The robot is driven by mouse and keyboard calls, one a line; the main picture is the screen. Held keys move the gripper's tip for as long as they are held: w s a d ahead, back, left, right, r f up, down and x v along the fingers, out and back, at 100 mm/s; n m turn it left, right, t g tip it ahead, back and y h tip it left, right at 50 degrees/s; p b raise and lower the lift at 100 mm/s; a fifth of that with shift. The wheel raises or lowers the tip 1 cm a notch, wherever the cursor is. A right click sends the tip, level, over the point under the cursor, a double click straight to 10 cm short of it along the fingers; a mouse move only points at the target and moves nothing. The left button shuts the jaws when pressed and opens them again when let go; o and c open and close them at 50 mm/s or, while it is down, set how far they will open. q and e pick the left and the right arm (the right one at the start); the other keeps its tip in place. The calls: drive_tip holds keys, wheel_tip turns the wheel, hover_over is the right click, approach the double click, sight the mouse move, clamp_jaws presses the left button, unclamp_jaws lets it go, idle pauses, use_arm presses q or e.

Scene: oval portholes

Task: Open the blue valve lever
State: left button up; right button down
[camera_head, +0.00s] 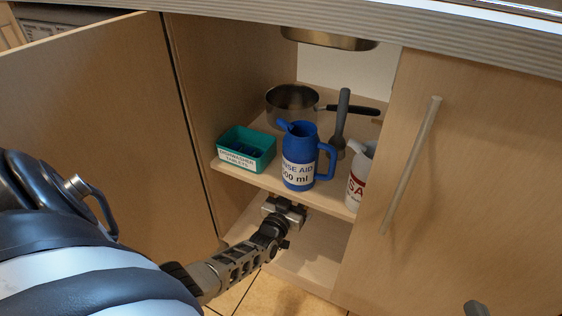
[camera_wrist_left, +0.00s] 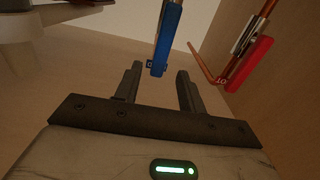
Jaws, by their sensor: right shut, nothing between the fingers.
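The blue valve lever (camera_wrist_left: 168,35) shows in the left wrist view as a long blue bar coming down from the top edge. Its lower end, with a small label, appears between my open left fingertips (camera_wrist_left: 160,69); I cannot tell whether they touch. A red lever (camera_wrist_left: 247,62) marked 10 is to the right, by a copper pipe (camera_wrist_left: 268,8). In the head view my left gripper's body (camera_head: 283,213) is under the cabinet shelf, its fingers hidden. The levers do not show there. Only a grey tip of my right gripper (camera_head: 475,308) shows at the bottom edge, shut and empty.
The shelf (camera_head: 235,173) above my left gripper holds a green tablet box (camera_head: 246,149), a blue rinse-aid jug (camera_head: 299,160), a saucepan (camera_head: 292,103), a grey brush (camera_head: 341,125) and a white bottle (camera_head: 357,180). Cabinet doors flank the opening, the right one with a bar handle (camera_head: 412,165).

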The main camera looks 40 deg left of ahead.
use_arm(q)
drive_tip(key=p+v, duration=0.4)
drive_tip(key=v, duration=0.8)
use_arm(e)
drive_tip(key=shift+s+d+f+n+g+h, duration=0.15)
drive_tip(key=shift+d+f+n+g+h, duration=0.45)
drive_tip(key=shift+d+n+h, duration=0.3)
use_arm(q)
drive_tip(key=shift+s, duration=0.1)
use_arm(e)
drive_tip(key=shift+a+r, duration=0.1)
